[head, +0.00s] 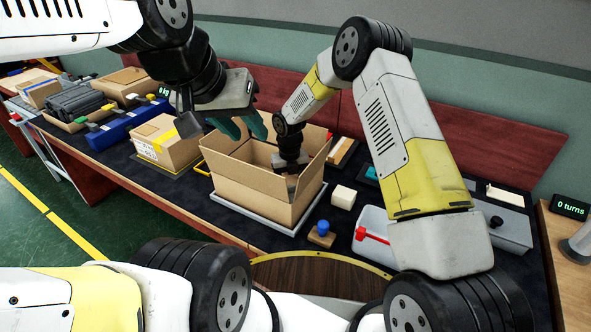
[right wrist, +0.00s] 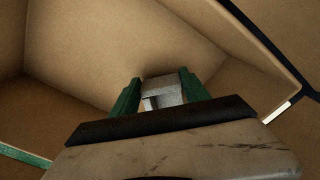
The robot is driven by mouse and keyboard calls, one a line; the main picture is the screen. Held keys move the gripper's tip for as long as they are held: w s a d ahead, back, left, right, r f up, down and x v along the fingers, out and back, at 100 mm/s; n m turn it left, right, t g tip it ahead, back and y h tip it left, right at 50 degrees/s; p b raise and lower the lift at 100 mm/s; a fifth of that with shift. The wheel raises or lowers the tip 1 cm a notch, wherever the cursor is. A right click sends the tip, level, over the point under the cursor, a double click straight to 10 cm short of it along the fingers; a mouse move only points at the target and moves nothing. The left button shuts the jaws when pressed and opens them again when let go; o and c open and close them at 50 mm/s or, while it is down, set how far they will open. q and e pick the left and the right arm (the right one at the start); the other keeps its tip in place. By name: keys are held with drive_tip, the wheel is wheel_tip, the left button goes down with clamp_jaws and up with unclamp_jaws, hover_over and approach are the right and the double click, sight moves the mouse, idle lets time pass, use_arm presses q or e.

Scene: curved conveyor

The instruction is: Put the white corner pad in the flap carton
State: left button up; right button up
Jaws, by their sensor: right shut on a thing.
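The flap carton (head: 245,186) is a brown open box with raised flaps, standing on a grey plate. My right gripper reaches down inside it, its fingertips hidden by the carton wall in the head view. In the right wrist view my right gripper (right wrist: 160,95) has its green fingers shut on the pale corner pad (right wrist: 163,91), which shows a small notch. The pad is inside the carton, close to the cardboard; I cannot tell whether it touches. My left gripper (head: 241,127) is open and empty, with teal fingers over the carton's back left edge.
A taped carton (head: 166,145) stands left of the flap carton. A cream block (head: 343,197), a blue-knobbed stamp (head: 322,234) and a clear bin (head: 374,240) with a red handle lie to the right. A round wooden turntable (head: 315,275) is in front.

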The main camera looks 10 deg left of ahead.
drive_tip(key=shift+f, duration=0.35)
drive_tip(key=o, duration=1.3)
drive_tip(key=shift+f, duration=0.1)
wheel_tip(320, 180, up, 12)
drive_tip(key=shift+r, duration=0.1)
